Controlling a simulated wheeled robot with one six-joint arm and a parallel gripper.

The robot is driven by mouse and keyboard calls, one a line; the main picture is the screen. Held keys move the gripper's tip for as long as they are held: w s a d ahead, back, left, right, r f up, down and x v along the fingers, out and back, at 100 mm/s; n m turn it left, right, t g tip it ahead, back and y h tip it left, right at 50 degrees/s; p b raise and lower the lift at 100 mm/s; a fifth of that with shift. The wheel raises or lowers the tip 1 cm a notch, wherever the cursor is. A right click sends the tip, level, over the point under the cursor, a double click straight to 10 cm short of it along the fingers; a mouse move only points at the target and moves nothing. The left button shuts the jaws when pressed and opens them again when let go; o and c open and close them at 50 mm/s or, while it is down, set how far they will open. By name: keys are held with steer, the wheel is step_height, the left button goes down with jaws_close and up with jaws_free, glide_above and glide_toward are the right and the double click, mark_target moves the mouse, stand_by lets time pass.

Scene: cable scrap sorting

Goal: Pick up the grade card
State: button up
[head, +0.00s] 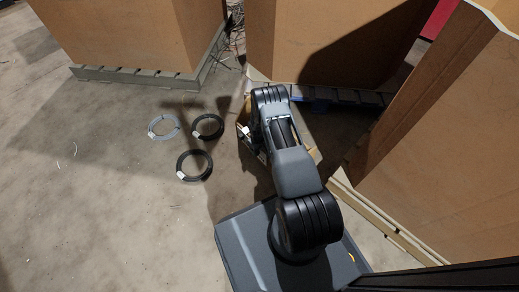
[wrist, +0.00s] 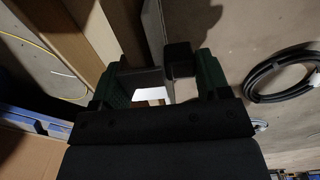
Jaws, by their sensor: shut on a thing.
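In the wrist view my gripper (wrist: 166,75) has its dark fingers close together. A small white piece, which I take to be the grade card (wrist: 152,94), shows between and behind the fingers, and my gripper is shut on it. Most of the card is hidden by the fingers and the gripper body, and no writing can be read. In the head view my own arm hides most of the gripper. A small white patch shows there at the arm's left side, but I cannot tell whether it is the card.
A grey-blue cable coil (head: 163,127) and two black coils (head: 208,127) (head: 194,165) with white tags lie on the concrete floor. Large cardboard boxes (head: 125,35) (head: 440,130) on pallets stand behind and at the right. The floor at left is mostly clear.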

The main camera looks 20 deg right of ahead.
steer(key=r+p, duration=0.1)
steer(key=r, duration=0.1)
steer(key=r+p, duration=0.1)
steer(key=r, duration=0.1)
steer(key=a+r+p, duration=0.1)
steer(key=r, duration=0.2)
steer(key=shift+s+r+p, duration=0.1)
steer(key=shift+s+p, duration=0.1)
steer(key=shift+p, duration=0.15)
steer(key=s+a+p, duration=0.1)
steer(key=s+a, duration=0.3)
steer(key=a, duration=0.4)
steer(key=s+a+p, duration=0.2)
steer(key=s+a, duration=0.2)
steer(key=a, duration=0.5)
steer(key=shift+f, duration=0.25)
steer(key=shift+w+r+p, duration=0.1)
steer(key=shift+p, duration=0.2)
